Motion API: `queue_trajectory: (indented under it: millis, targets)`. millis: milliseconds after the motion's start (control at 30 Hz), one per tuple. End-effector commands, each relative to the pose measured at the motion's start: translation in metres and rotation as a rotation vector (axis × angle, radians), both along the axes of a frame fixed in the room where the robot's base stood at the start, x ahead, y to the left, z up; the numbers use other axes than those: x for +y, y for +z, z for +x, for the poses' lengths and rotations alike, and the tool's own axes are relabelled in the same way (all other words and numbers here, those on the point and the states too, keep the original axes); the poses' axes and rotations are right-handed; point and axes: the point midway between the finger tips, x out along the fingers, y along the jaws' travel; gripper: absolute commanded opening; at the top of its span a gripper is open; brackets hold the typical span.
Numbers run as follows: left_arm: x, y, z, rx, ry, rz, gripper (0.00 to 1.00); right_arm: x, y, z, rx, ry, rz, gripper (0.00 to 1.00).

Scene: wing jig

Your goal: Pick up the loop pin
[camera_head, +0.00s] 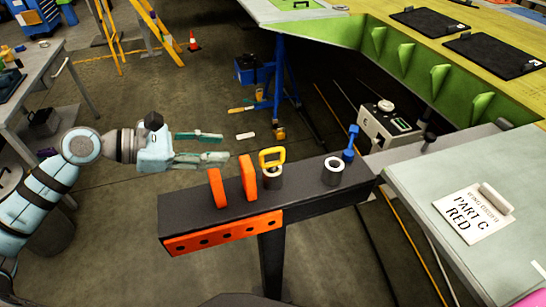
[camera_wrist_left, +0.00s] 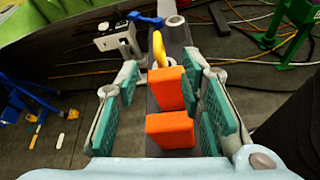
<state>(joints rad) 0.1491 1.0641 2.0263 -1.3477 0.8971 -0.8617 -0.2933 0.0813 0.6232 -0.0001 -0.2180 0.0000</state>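My left gripper (camera_head: 218,147) comes in from the left, open and empty, with green finger pads. It is apart from the loop pin, to its left in the head view. In the left wrist view, the loop lies between the open fingers (camera_wrist_left: 165,78), farther off. My right gripper is not in view.
Two upright orange blocks (camera_head: 216,188) (camera_head: 248,178) stand on the beam between my left gripper and the loop pin. An empty-looking grey ring (camera_head: 333,172) and a blue-handled piece (camera_head: 350,143) are farther right. A grey table (camera_head: 490,190) stands at the right.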

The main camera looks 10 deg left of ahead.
Motion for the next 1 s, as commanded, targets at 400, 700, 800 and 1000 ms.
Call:
queue_trajectory:
  millis: [400, 700, 800, 1000]
  targets:
    - [-0.060, -0.028, 0.045, 0.008, 0.007, -0.016, 0.35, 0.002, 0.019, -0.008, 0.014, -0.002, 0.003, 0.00]
    - [-0.092, -0.044, 0.069, 0.008, 0.008, -0.019, 0.35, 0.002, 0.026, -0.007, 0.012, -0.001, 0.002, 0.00]
    - [-0.101, -0.050, 0.075, 0.008, 0.008, -0.015, 0.35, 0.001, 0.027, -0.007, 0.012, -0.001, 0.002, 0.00]
    - [-0.101, -0.052, 0.076, 0.008, 0.008, -0.013, 0.35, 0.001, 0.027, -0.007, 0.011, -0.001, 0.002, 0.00]
